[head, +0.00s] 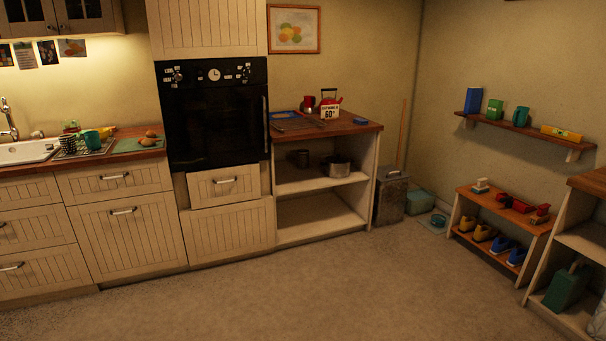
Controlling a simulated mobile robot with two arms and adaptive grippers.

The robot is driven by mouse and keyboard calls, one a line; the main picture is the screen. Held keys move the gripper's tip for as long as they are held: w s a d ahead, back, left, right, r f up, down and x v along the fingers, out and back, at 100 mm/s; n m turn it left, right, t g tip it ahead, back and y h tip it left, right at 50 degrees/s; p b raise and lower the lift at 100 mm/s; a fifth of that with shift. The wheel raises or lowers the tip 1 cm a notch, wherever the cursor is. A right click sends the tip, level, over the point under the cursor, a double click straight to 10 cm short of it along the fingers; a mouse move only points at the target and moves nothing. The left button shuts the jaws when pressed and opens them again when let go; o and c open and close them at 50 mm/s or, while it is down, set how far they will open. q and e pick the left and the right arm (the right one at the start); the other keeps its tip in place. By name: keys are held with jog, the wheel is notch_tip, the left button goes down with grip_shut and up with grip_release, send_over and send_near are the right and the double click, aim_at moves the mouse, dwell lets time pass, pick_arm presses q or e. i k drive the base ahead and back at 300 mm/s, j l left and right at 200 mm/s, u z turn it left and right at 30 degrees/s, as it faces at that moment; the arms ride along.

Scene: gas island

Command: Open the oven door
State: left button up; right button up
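The black oven (214,115) is built into a tall cream cabinet left of the middle in the head view. Its dark door (212,130) is shut. A vertical handle (264,124) runs along the door's right edge. Above the door is a control panel with a white round clock (214,75) and knobs. Neither of my grippers is in view.
Open grey floor (290,290) lies in front of the oven. Right of the oven stands an open shelf unit with a wooden top (355,127). A low shoe bench (467,203) is at the right. Drawers (115,180) and a sink (25,152) are at the left.

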aim_at(170, 100)
jog(key=i, duration=2.15)
